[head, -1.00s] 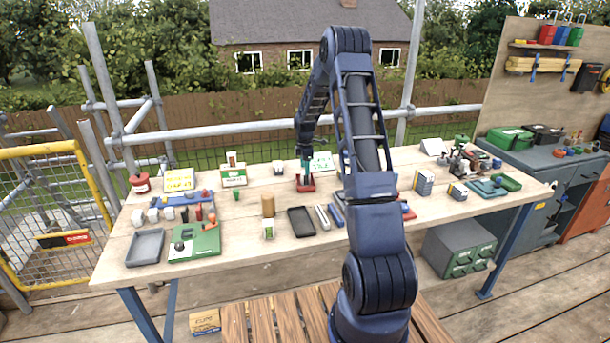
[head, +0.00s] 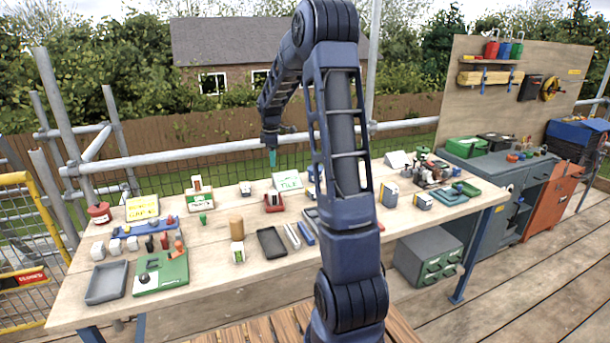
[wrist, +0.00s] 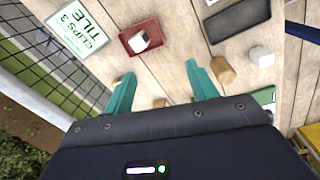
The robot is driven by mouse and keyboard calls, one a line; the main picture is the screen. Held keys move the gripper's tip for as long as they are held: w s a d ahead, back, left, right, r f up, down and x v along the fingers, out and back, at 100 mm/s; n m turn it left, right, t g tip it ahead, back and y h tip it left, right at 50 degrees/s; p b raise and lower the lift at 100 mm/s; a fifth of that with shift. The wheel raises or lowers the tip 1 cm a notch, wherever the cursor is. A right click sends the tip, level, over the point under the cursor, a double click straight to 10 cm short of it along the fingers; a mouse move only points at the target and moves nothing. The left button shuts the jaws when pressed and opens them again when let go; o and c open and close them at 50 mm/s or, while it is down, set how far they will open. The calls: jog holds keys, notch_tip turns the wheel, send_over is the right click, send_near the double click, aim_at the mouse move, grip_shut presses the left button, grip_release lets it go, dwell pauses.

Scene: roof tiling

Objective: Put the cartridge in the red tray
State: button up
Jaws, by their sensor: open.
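The red tray (head: 265,208) stands on the bench in front of a white sign, and it shows clearly in the wrist view (wrist: 126,36). A small block with a white face and a dark side (wrist: 140,41), likely the cartridge, lies inside the red tray; its label cannot be read. My gripper (head: 272,157) is above the bench near the back rail, higher than the tray and apart from it. In the wrist view its two teal fingers (wrist: 162,75) are spread with nothing between them.
A sign reading "CLIPS 3 TILE" (wrist: 76,28) stands behind the tray. A black tray (head: 270,243), a wooden cylinder (head: 236,228) and a small white-and-green box (head: 238,254) stand nearer the front. A scaffold rail (head: 215,156) runs behind the bench.

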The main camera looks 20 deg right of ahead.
jog(key=s+a+r+m+t, duration=0.1)
jog(key=s+r+m, duration=0.2)
jog(key=s+r, duration=0.5)
jog(key=s+a+r+m+t, duration=0.1)
jog(key=s+r+m, duration=0.3)
jog(key=s, duration=0.8)
jog(key=s+m+t, duration=0.1)
jog(key=s+m, duration=0.6)
jog(key=s, duration=1.4)
jog(key=shift+s+a+f+t, duration=0.2)
jog(key=shift+s+a+t, duration=0.1)
dwell(3.6)
